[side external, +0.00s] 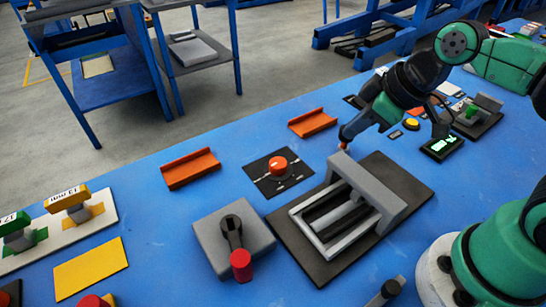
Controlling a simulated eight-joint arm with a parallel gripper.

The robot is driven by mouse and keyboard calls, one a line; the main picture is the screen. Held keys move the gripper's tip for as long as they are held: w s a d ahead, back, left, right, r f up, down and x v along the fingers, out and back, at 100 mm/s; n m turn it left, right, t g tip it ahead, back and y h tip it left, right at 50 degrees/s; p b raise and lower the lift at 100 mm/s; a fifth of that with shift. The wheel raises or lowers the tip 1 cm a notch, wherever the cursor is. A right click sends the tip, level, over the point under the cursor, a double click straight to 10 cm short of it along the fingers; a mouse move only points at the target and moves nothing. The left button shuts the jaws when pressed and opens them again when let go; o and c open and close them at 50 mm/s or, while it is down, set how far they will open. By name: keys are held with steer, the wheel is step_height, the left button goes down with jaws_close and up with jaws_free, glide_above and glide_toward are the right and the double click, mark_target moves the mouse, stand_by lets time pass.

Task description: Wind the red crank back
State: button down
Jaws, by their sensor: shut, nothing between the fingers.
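The red crank (241,266) is a red cylindrical knob on a black arm that sits on a grey square block at the lower middle. The crank arm points toward the front of the picture. My gripper (344,147) is shut and empty. It is above and behind the grey frame, well to the upper right of the crank and apart from it. The fingertips are small in this view.
A grey slatted frame (391,208) on a dark plate stands right of the crank. A red-orange knob (278,164) on a black dial plate and orange channels (190,168) lie behind it. A yellow plate (91,267) lies left.

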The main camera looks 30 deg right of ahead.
mark_target(235, 241)
steer(key=s+a+r+n+g+y, duration=0.1)
steer(key=s+a+n+g+y, duration=0.3)
steer(key=n, duration=0.8)
steer(key=s+a+r+n+g+y, duration=0.2)
steer(key=s+a+n+g, duration=0.3)
steer(key=n, duration=0.6)
steer(key=w+a+f+t, duration=0.2)
steer(key=a+f, duration=0.6)
steer(key=a, duration=0.2)
steer(key=shift+w+a+f, duration=0.15)
steer(key=shift+w+a, duration=0.1)
steer(key=shift+w, duration=0.05)
steer(key=shift+t, duration=0.3)
steer(key=shift+a+m+t, duration=0.25)
steer(key=shift+m+t, duration=0.05)
steer(key=shift+m, duration=0.4)
